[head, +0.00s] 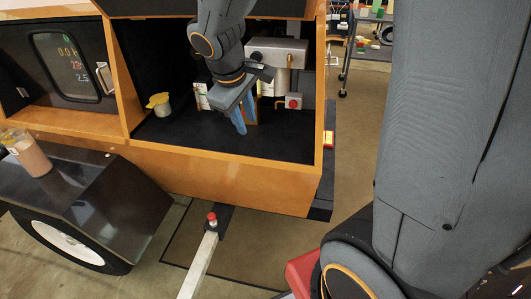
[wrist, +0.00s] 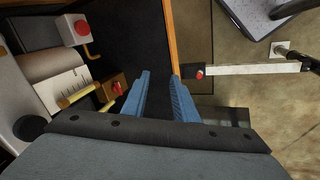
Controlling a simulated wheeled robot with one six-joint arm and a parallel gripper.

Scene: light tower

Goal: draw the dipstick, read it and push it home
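The engine (head: 280,50) stands in the open compartment of the orange cabinet. I cannot surely pick out the dipstick. In the wrist view, a yellow rod (wrist: 77,95) and a shorter brass piece (wrist: 107,105) stick out left of my fingers, beside a brown block with a small red part (wrist: 117,88). Either could belong to the dipstick or its tube. My gripper (head: 240,122) hangs in front of the engine and hides part of it. In the wrist view my gripper (wrist: 160,85) has its blue fingers apart with nothing between them.
A box with a red button (head: 293,103) sits right of my gripper. A yellow-topped container (head: 158,104) stands on the compartment floor at left. The orange front sill (head: 230,170) borders the compartment. A jar (head: 27,153) stands on the black fender (head: 85,195). The compartment's front floor is clear.

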